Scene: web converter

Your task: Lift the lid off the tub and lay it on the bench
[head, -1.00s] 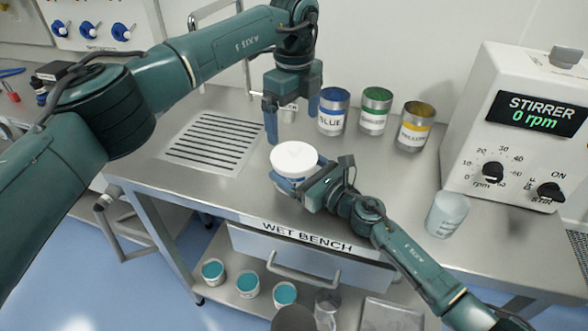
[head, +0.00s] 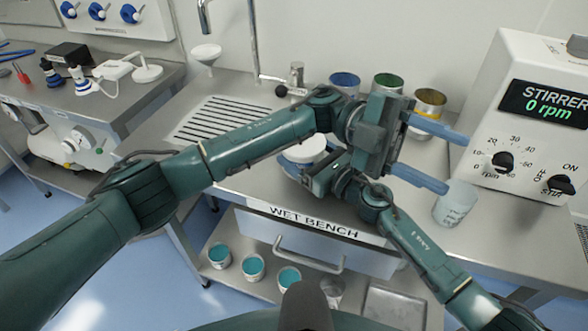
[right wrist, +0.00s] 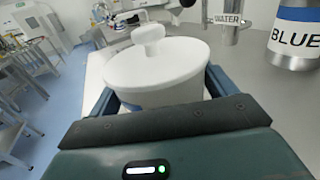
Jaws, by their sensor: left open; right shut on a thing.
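The white tub (right wrist: 160,98) stands at the front of the metal bench with its round white lid (right wrist: 155,62) on top. A knob (right wrist: 150,33) rises from the lid. My right gripper (right wrist: 163,92) is shut on the tub, one finger on each side, below the lid. In the head view the lid (head: 303,148) is partly hidden behind my arms. My left gripper (head: 455,162) is open and empty, its two fingers pointing right, to the right of the tub and apart from the lid.
Blue (head: 345,82), green (head: 388,82) and yellow (head: 430,98) cans stand behind my left gripper. A clear beaker (head: 455,205) stands close to its lower finger, and the stirrer (head: 525,120) is at right. The bench's slotted drain area (head: 215,115) is clear.

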